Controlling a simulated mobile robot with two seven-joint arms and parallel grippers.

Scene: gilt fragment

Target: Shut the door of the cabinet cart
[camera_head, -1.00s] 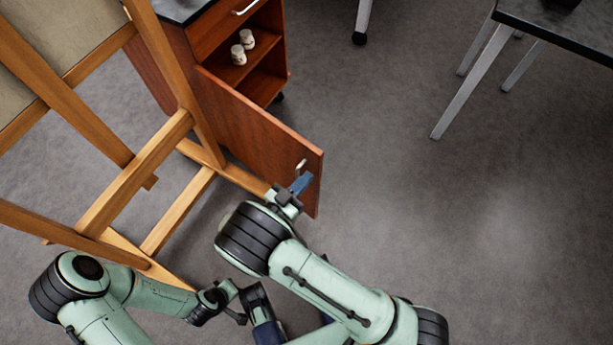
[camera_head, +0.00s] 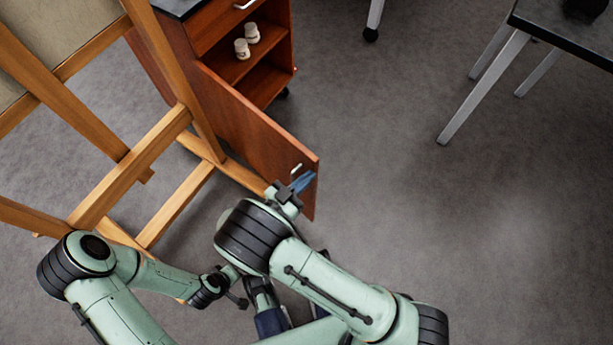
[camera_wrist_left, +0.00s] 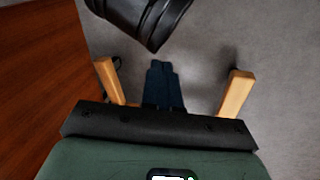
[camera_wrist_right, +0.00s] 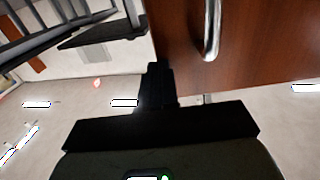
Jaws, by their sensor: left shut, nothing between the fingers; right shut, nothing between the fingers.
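The cabinet cart (camera_head: 222,36) stands at the top left of the head view, its reddish-brown door (camera_head: 258,130) wide open toward me. The door's metal handle (camera_head: 296,168) is near its free edge; it also shows in the right wrist view (camera_wrist_right: 212,30). My right gripper (camera_head: 304,181) is shut and empty at the door's free end, just below the handle; I cannot tell whether it touches. Its dark fingers (camera_wrist_right: 158,86) overlap the door's edge in the wrist view. My left gripper (camera_head: 272,321) is shut and empty, low in front of me, partly hidden by my right arm.
A wooden easel (camera_head: 150,135) stands left of the cart, its legs close to the door and my left arm. White jars (camera_head: 242,49) sit on the cart's shelf. A dark-topped table (camera_head: 572,32) stands at the upper right. The floor right of the door is clear.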

